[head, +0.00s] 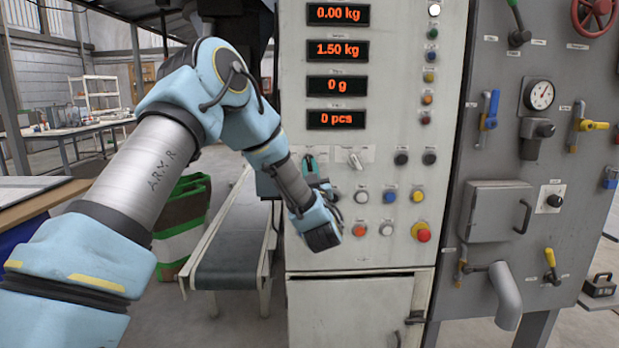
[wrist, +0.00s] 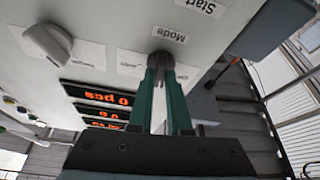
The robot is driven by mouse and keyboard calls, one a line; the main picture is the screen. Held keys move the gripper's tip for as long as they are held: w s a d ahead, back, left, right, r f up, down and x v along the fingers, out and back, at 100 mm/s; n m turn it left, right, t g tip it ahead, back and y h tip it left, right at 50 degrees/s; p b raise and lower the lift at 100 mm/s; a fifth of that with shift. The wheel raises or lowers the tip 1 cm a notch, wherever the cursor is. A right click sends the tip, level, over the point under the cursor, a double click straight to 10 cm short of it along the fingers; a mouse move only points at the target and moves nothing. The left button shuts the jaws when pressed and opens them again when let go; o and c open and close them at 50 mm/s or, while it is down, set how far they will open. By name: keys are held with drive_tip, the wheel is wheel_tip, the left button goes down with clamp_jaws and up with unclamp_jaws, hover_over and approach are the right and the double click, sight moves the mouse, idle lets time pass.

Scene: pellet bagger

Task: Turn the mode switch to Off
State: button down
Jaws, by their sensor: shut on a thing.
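In the head view my gripper (head: 311,166) is at the left part of the panel, below the red displays, and the switch is mostly hidden there. The small position labels around the switch are too blurred to read, so I cannot tell which position it points to.
A second, white selector knob (head: 355,160) sits just right of my gripper. Several push buttons and a red mushroom button (head: 421,232) are lower right. A conveyor (head: 232,250) stands left of the cabinet. A grey valve panel (head: 500,140) stands at the right.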

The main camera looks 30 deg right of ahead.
drive_tip(key=n+y+b, duration=0.1)
drive_tip(key=n+b, duration=0.1)
drive_tip(key=n+y+b, duration=0.1)
drive_tip(key=n+b, duration=0.2)
drive_tip(key=n+y+b, duration=0.1)
drive_tip(key=n+b, duration=0.1)
drive_tip(key=shift+d+f+n+y+b, duration=0.1)
drive_tip(key=shift+f+n+y+b, duration=0.2)
drive_tip(key=shift+n+y+b, duration=0.1)
drive_tip(key=n+b, duration=0.1)
drive_tip(key=n+y+b, duration=0.1)
drive_tip(key=n, duration=0.1)
drive_tip(key=n+y+b, duration=0.1)
drive_tip(key=n+b, duration=0.1)
drive_tip(key=shift+r+g, duration=0.3)
drive_tip(key=shift+g, duration=0.1)
drive_tip(key=c, duration=0.9)
unclamp_jaws()
drive_tip(key=shift+o, duration=0.2)
drive_tip(key=shift+r, duration=0.1)
drive_tip(key=shift+s, duration=0.15)
drive_tip(key=d+b+v, duration=0.1)
drive_tip(key=b+v, duration=0.1)
drive_tip(key=v, duration=0.8)
drive_tip(key=shift+s+a, duration=0.3)
drive_tip(key=shift+a, duration=0.2)
